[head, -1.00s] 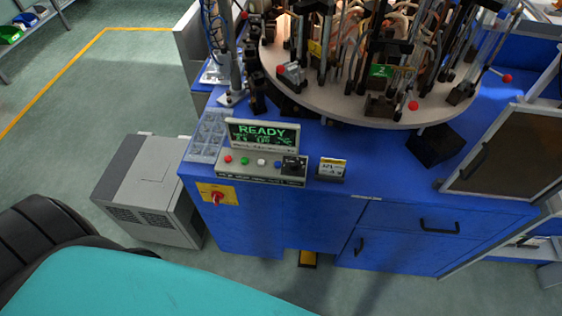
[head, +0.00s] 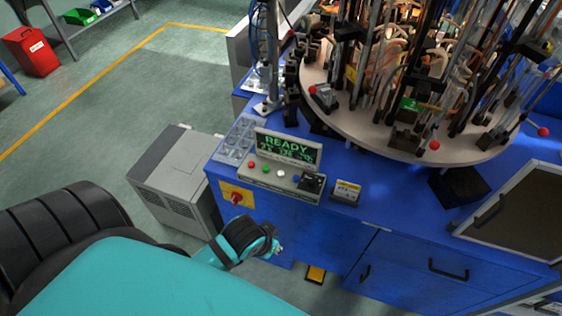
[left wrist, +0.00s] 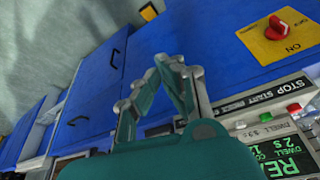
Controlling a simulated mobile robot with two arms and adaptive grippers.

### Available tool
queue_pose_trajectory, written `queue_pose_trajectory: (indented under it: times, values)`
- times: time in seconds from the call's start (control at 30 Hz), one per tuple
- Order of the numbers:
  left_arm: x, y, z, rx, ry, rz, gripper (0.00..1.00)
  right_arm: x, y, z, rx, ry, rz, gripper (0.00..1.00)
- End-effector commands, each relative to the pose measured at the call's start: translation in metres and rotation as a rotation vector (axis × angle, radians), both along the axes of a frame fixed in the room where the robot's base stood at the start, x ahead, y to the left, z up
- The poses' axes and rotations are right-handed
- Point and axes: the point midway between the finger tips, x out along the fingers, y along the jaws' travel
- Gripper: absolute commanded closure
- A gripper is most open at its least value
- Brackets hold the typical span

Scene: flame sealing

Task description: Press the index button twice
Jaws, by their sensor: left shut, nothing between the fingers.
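The control panel (head: 285,178) sits on the blue machine's front edge in the head view, with a red button (head: 251,163), a green button (head: 265,168), a white button (head: 280,173) and a black selector (head: 311,181). Its display (head: 287,147) reads READY. The left wrist view shows the panel at lower right, with the green button (left wrist: 294,109) and a label strip (left wrist: 265,94) reading STOP, START and a further unclear word. My left gripper (left wrist: 172,62) is shut and empty, apart from the buttons, before the blue cabinet front. My right gripper is out of view.
A red rotary switch (head: 237,199) on a yellow plate is below the panel. The round turntable (head: 400,145) with glassware and fixtures is behind. A grey box unit (head: 170,180) stands on the floor at left.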

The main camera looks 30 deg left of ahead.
Motion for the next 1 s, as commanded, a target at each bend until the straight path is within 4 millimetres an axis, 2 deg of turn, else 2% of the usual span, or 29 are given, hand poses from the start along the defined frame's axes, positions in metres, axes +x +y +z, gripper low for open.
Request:
queue_pose_trajectory:
  times: [0.03, 0.1, 0.2, 0.3, 0.4, 0.5, 0.7, 1.0]
  values:
    - [0.017, 0.005, 0.026, -0.015, -0.049, 0.024, 1.0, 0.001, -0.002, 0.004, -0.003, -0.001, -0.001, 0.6]
    - [0.041, 0.011, 0.051, -0.055, -0.109, 0.082, 1.0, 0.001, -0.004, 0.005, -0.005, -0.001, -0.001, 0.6]
    - [0.082, 0.026, 0.077, -0.137, -0.19, 0.192, 1.0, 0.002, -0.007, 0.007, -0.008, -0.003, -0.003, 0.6]
    - [0.121, 0.047, 0.095, -0.229, -0.251, 0.317, 1.0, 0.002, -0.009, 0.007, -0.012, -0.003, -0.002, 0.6]
    - [0.153, 0.071, 0.111, -0.31, -0.294, 0.432, 1.0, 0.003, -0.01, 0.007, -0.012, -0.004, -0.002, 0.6]
    - [0.175, 0.091, 0.125, -0.373, -0.327, 0.524, 1.0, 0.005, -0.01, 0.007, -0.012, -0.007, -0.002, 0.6]
    - [0.197, 0.114, 0.142, -0.446, -0.36, 0.622, 1.0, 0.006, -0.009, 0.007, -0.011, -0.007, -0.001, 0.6]
    - [0.2, 0.118, 0.144, -0.458, -0.364, 0.64, 1.0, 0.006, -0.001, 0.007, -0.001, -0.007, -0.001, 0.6]
